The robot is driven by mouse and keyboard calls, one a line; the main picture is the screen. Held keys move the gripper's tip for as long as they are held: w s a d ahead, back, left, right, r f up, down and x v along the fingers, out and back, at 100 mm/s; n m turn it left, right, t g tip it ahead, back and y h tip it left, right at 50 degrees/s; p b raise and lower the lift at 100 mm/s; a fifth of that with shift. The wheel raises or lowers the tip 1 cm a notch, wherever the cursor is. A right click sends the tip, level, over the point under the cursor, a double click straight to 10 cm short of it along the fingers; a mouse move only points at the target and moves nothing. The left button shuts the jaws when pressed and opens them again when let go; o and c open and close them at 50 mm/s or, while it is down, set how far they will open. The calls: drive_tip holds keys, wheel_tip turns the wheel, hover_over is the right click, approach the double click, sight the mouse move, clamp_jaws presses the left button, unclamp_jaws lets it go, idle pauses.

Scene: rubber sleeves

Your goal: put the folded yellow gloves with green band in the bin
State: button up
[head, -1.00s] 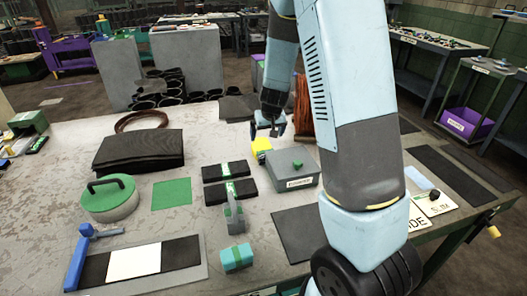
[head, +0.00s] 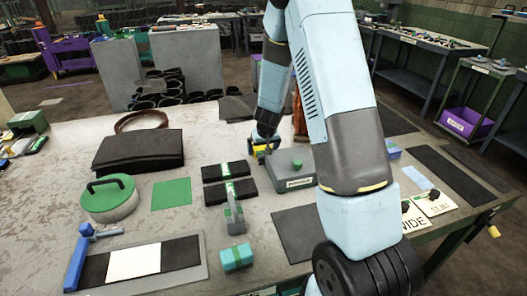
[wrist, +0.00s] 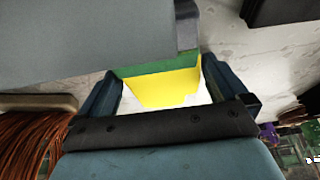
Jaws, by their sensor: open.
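The folded yellow gloves (head: 259,155) lie on the table just left of the grey lidded box, partly hidden by my gripper. In the wrist view their yellow face (wrist: 165,88) and green band (wrist: 152,66) show between the fingers. My gripper (head: 265,143) is open and down at the gloves, with a finger on either side in the wrist view (wrist: 160,80). Whether the fingers touch them I cannot tell. A purple bin (head: 466,124) with a label stands on the lower shelf of a rack at the right.
Black folded pieces with a green band (head: 229,190) and a teal block (head: 237,258) lie nearer. A bundle of brown strands (wrist: 38,138) is beside my gripper.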

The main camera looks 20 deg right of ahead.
sight(263, 148)
drive_tip(key=shift+c, duration=0.4)
drive_tip(key=c, duration=1)
wheel_tip(263, 148, up, 10)
drive_tip(key=shift+f, duration=0.15)
